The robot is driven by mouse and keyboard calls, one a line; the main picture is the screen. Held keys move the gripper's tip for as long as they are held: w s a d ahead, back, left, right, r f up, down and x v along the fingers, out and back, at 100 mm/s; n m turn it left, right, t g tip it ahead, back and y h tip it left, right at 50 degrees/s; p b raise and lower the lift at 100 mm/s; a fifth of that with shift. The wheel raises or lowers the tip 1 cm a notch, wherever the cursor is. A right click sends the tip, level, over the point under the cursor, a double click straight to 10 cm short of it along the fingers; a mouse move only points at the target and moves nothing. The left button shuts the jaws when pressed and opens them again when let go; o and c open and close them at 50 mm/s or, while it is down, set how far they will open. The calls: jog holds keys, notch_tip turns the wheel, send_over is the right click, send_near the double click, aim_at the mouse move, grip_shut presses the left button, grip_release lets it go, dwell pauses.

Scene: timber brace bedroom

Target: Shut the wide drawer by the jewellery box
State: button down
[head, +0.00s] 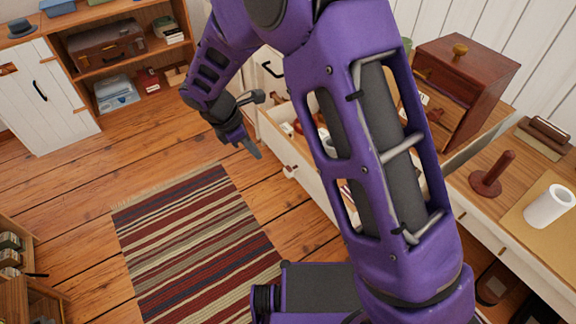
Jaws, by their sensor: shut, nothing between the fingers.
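The wide drawer (273,137) stands pulled out from the white dresser, with small items showing inside it. A small round knob (289,170) is on its front. My arm crosses in front of the drawer and hides much of it. The brown wooden jewellery box (466,82) stands on the dresser top at the upper right. My gripper (255,152) is shut and empty. In the picture it is just left of the drawer front's far end; I cannot tell whether it touches.
A striped rug (195,245) lies on the plank floor left of the drawer. A shelf unit (140,60) with a brown case and a white cabinet (48,100) stand at the back left. A peg stand (487,182) and a white roll (549,206) are on the right surface.

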jog(key=w+d+f+n+b, duration=0.2)
jog(key=d+f, duration=0.3)
jog(key=f, duration=0.6)
jog(key=shift+w+d+f, duration=0.15)
jog(key=shift+w+d, duration=0.05)
jog(key=shift+w, duration=0.15)
jog(key=shift+d, duration=0.1)
jog(key=w+d+p, duration=0.1)
jog(key=w+d, duration=0.3)
jog(key=d, duration=0.2)
jog(key=w+d+p, duration=0.1)
jog(key=w+d, duration=0.4)
jog(key=d, duration=0.2)
jog(key=w+d+p, duration=0.2)
jog(key=w+d, duration=0.2)
jog(key=d, duration=0.3)
jog(key=shift+w+d, duration=0.15)
jog(key=shift+w, duration=0.25)
